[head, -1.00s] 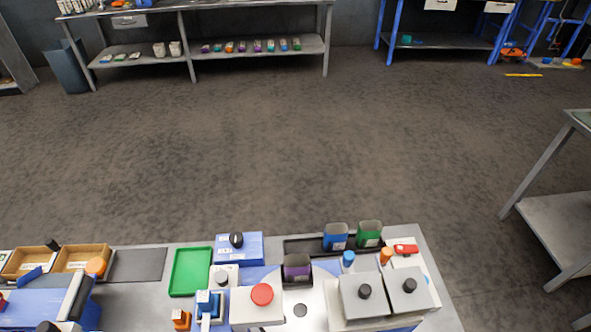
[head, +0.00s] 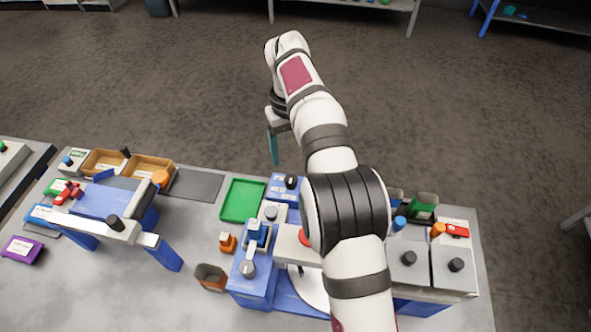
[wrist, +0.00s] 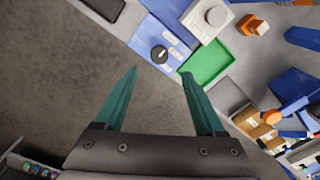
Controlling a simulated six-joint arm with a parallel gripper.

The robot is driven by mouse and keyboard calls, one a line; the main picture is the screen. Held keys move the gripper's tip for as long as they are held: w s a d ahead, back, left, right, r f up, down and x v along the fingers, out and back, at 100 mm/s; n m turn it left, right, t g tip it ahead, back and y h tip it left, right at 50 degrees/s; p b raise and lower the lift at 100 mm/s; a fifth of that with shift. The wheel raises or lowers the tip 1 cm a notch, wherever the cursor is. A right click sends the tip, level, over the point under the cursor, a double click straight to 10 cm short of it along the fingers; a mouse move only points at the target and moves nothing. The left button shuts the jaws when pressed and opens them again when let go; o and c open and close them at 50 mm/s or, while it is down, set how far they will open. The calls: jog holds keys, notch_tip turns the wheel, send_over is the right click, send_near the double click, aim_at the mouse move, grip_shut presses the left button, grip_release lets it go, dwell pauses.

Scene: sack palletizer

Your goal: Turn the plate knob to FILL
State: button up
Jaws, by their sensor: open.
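A blue box (head: 284,194) with a black knob (head: 291,181) on top stands at the far edge of the table, beside the green tray. In the wrist view the black knob (wrist: 159,54) sits on the blue box with white labels, too small to read. I cannot tell which setting it points to. My gripper (head: 273,148) hangs above and beyond the table's far edge, close to the box in the picture. In the wrist view my gripper (wrist: 159,73) has its two teal fingers wide apart with nothing between them, and it is apart from the knob.
A green tray (head: 242,200) and a grey box with a round knob (head: 271,213) adjoin the blue box. Two grey boxes with black knobs, a blue bottle (head: 400,222) and an orange one stand at right. My arm hides part of the middle of the table.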

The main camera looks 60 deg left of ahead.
aim_at(291, 179)
notch_tip(291, 179, down, 9)
jog(key=shift+f, duration=0.15)
jog(key=shift+c, duration=0.4)
grip_shut()
